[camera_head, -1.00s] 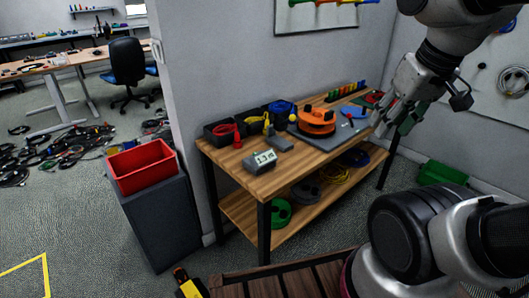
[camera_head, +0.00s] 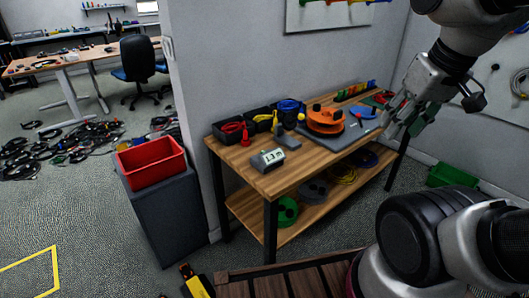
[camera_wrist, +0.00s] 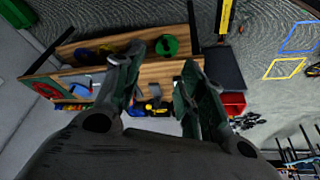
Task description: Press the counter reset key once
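The counter (camera_head: 268,160) is a small grey box with a pale display that seems to read 1.3 m. It sits near the front left corner of the wooden workbench (camera_head: 285,178). Its reset key is too small to make out. My gripper (camera_head: 398,117) hangs in the air near the right end of the bench, well to the right of the counter. In the wrist view my gripper (camera_wrist: 160,68) shows two fingers wide apart with nothing between them. I cannot pick out the counter in the wrist view.
An orange reel (camera_head: 325,120) on a grey mat and a red-lined black bin (camera_head: 231,131) stand on the bench. A red bin (camera_head: 150,163) tops a dark cabinet left of it. A green crate (camera_head: 452,174) is at right. Cables litter the floor (camera_head: 55,150) at far left.

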